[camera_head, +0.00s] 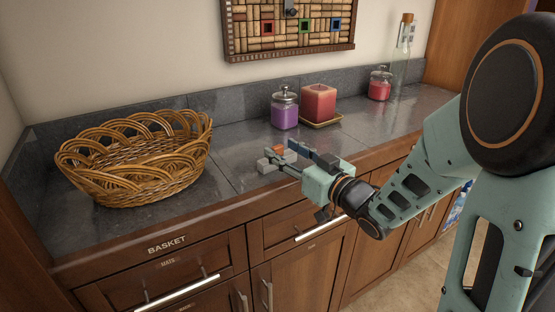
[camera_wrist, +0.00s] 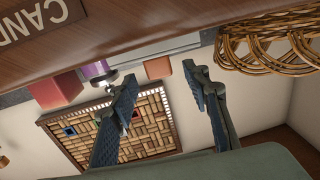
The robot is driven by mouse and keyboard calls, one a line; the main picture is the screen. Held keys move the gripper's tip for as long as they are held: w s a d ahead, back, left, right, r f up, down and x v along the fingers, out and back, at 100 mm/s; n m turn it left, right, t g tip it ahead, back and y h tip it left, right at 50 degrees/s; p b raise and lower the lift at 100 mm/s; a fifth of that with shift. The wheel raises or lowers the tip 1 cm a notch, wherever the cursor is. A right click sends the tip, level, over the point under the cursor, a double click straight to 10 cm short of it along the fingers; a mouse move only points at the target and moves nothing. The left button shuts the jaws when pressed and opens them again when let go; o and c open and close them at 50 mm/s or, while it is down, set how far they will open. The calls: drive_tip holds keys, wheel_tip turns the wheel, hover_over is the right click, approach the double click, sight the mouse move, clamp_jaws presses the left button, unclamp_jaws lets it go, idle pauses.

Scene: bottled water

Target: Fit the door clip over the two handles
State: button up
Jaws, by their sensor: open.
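A wicker basket (camera_head: 130,172) stands on the counter at left. A purple jar (camera_head: 285,113), a red candle (camera_head: 319,103) and a red jar (camera_head: 380,87) stand toward the back. Drawer bars (camera_head: 178,292) jut out below the counter edge. The counter front between basket and gripper is clear.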

drive_tip(key=shift+x, duration=1.5)
drive_tip(key=shift+s, duration=0.1)
drive_tip(key=shift+c, duration=0.5)
drive_tip(key=c, duration=1)
